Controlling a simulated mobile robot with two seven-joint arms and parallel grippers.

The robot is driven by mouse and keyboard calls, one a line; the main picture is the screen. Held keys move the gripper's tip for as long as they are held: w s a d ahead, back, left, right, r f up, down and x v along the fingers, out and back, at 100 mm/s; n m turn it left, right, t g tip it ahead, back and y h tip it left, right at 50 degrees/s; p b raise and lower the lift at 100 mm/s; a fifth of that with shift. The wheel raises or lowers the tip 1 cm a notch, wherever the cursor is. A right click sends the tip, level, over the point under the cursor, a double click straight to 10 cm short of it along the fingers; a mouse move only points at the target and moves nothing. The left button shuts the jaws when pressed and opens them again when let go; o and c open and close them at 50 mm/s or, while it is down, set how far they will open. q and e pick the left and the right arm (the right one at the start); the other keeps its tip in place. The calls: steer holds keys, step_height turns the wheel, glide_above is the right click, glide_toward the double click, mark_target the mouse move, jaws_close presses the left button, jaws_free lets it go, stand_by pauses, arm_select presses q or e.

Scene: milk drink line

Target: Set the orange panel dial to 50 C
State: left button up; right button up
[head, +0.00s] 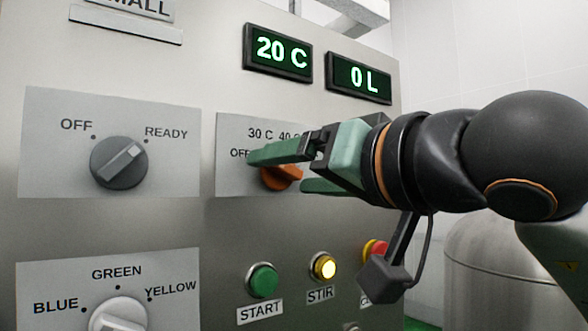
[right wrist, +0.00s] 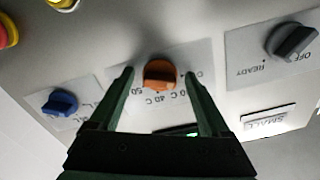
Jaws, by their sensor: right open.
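The orange dial (head: 284,181) sits on a light plate on the steel panel, partly hidden by my right gripper (head: 280,171). OFF, 30 C and part of 40 C show above it in the head view. In the right wrist view the orange dial (right wrist: 160,73) lies between the two green fingertips of my right gripper (right wrist: 160,75), with a gap on each side. The gripper is open and not closed on the dial. Where the dial points is unclear. The temperature display (head: 278,53) reads 20 C. My left gripper is not in view.
A grey OFF/READY dial (head: 119,162) is to the left, a white colour dial (head: 118,316) below it. A green START button (head: 263,280), lit yellow STIR button (head: 323,267) and red button (head: 375,251) lie below. A blue dial (right wrist: 60,102) shows in the wrist view.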

jaws_close()
stand_by(0.5)
